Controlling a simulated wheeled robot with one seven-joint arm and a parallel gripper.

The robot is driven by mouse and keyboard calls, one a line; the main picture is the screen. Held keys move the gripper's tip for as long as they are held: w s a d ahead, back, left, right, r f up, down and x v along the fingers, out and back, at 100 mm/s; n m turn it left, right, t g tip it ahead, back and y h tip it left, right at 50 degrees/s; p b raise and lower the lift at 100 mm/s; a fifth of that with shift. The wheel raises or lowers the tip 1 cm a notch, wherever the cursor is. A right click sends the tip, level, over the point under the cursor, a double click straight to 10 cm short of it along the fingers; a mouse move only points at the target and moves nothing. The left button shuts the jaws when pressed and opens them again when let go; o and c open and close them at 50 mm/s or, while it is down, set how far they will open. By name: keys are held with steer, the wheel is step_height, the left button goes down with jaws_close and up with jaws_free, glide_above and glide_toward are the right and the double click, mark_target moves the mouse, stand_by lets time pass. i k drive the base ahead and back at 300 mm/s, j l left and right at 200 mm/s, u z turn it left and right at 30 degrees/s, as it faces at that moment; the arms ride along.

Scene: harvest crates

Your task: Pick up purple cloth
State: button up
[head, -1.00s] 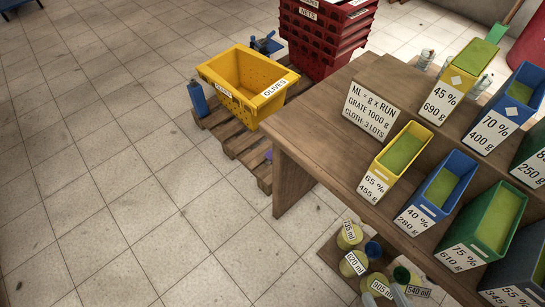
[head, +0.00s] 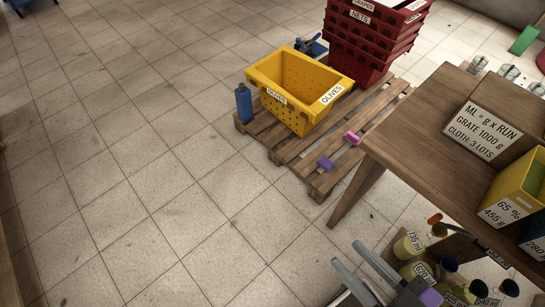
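A small purple piece (head: 326,163), which looks like the folded purple cloth, lies on the near end of the wooden pallet (head: 318,184). A pink piece (head: 352,138) lies just behind and to the right of it on the slats. My gripper (head: 346,253) enters at the bottom right, with two grey fingers spread apart and nothing between them. It is well below the purple piece in the picture and apart from it. Another purple patch (head: 431,297) shows at the bottom edge near my gripper; I cannot tell what it is.
A yellow olives crate (head: 297,96), a blue bottle (head: 243,103) and stacked red crates (head: 371,40) stand on the pallet. A wooden table (head: 428,130) with a sign (head: 484,130) and bins fills the right. Jars (head: 409,245) stand beneath it. The tiled floor at left is clear.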

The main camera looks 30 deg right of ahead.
mark_target(325, 162)
steer(key=i+j, duration=0.15)
steer(key=i, duration=0.4)
steer(key=i+j+z, duration=0.1)
steer(key=i, duration=0.45)
steer(key=i+j, duration=0.15)
steer(key=i, duration=0.4)
steer(key=i+j+z, duration=0.15)
steer(key=i+z, duration=0.25)
steer(key=i+j+z, duration=0.25)
steer(key=z, duration=0.2)
steer(key=i+j+z, duration=0.4)
steer(key=k+l, duration=0.05)
